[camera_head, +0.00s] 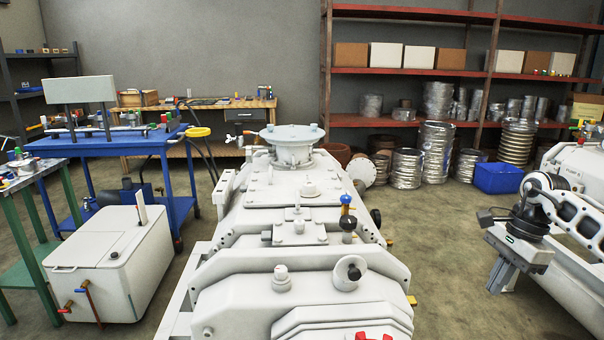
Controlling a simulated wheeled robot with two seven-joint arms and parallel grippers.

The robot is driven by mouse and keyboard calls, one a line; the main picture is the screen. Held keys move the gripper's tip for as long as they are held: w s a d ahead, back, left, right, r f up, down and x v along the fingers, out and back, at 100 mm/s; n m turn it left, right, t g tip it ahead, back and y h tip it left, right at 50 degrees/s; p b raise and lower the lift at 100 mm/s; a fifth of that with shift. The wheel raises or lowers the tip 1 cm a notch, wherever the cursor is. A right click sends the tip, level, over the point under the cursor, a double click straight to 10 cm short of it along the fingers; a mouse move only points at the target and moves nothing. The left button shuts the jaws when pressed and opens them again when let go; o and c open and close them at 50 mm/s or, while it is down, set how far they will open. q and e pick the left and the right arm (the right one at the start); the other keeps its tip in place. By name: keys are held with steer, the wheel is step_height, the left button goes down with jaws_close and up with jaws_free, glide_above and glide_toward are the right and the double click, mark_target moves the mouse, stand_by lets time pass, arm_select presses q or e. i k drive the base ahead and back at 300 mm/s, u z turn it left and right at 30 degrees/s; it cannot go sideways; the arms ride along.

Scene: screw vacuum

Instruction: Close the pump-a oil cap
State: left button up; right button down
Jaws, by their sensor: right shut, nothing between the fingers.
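A large pale grey pump (300,225) fills the middle of the head view, running away from me. Several fittings stand on its top: a white capped fitting (281,278), a round white part with a dark centre (349,272), and a blue-topped fitting with a black knob (347,222). I cannot tell which one is the oil cap or whether it is open. My right gripper (500,283) is at the right, pointing down, shut and empty. It is well apart from the pump. My left gripper is not in view.
A white tank (110,262) and a blue bench (100,147) stand at the left. A red shelf (420,72) with boxes and a blue crate (498,178) are behind. Other pale machinery (575,165) is at the right. Bare floor (445,230) lies between pump and gripper.

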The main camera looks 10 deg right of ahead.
mark_target(350, 269)
steer(key=k, duration=0.95)
